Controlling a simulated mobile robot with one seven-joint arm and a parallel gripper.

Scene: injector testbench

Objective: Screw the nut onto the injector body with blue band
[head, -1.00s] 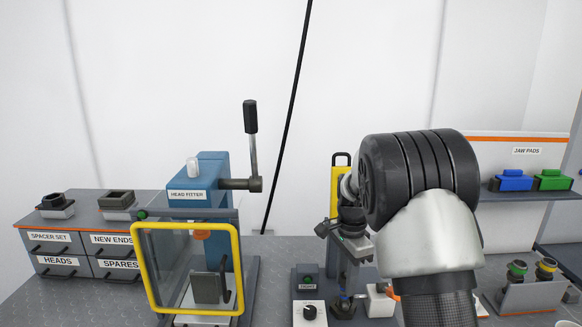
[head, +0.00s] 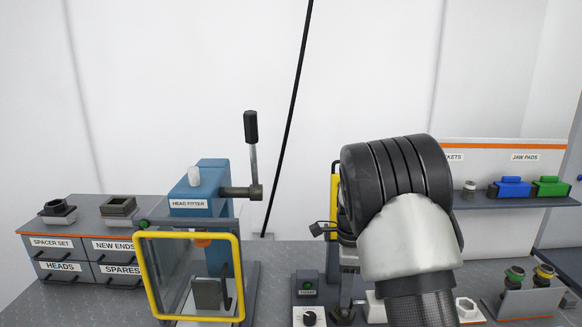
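The injector body with the blue band does not show in the head view; it may be hidden behind my arm. I cannot make out the nut for certain; a pale piece with a hexagonal outline (head: 466,308) lies on the bench just right of my forearm. My gripper is hidden behind the thick black wrist of my arm, so its fingers and anything in them do not show. The wrist is in front of a station with a yellow upright (head: 334,195), a dark side lever (head: 322,229) and a control box (head: 308,288).
A rack (head: 530,301) at the right holds a green-banded body (head: 514,276) and a yellow-banded body (head: 543,275). A shelf with blue (head: 514,187) and green jaw pads (head: 551,187) is behind. The head fitter (head: 202,255) with its yellow-framed guard and drawers (head: 80,262) stand left.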

